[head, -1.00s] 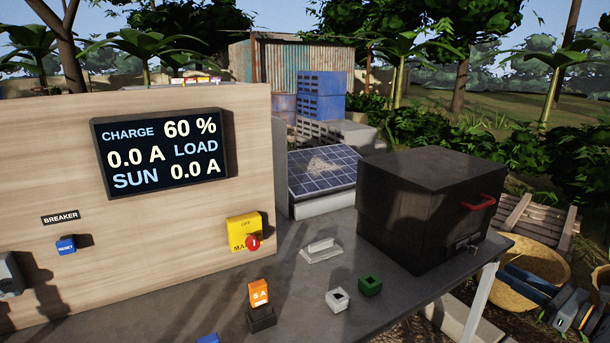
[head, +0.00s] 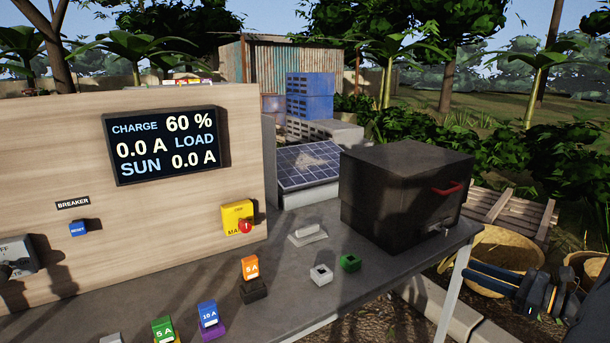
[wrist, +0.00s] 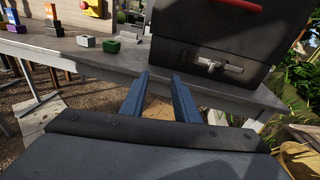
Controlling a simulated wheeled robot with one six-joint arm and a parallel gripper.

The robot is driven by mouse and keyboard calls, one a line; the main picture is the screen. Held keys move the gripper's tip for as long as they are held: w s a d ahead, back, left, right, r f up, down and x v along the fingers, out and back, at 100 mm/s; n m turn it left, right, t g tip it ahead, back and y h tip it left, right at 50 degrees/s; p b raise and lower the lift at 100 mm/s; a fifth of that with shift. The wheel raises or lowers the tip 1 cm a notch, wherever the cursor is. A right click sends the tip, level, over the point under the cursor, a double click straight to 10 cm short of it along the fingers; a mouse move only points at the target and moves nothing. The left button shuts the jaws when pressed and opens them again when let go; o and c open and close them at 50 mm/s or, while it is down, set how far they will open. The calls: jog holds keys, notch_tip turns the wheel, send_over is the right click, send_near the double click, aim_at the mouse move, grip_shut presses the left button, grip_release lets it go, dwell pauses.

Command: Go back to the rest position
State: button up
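My gripper (head: 470,273) is at the right of the head view, beyond the table's right end and in front of a woven basket. In the wrist view my gripper (wrist: 159,74) shows two blue-grey fingers apart with nothing between them. It points toward the table edge and the dark box (wrist: 205,35), clear of both.
The table (head: 330,295) carries a dark box (head: 400,195) with a red handle, a green socket block (head: 350,262), a grey one (head: 320,275) and several coloured fuses. A panel with a display (head: 165,145) stands left. The basket (head: 500,245) and a wooden pallet (head: 515,215) are right.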

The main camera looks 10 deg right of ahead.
jog(key=s+a+n+g+y, duration=0.2)
jog(key=a+n+g, duration=0.8)
jog(key=a, duration=1.1)
jog(key=s+a+r+n+g+h, duration=0.3)
jog(key=s+a+n+h, duration=0.8)
jog(key=n, duration=0.8)
jog(key=shift+s+a+r+g, duration=0.15)
jog(key=shift+a+g, duration=0.25)
jog(key=shift+a, duration=0.65)
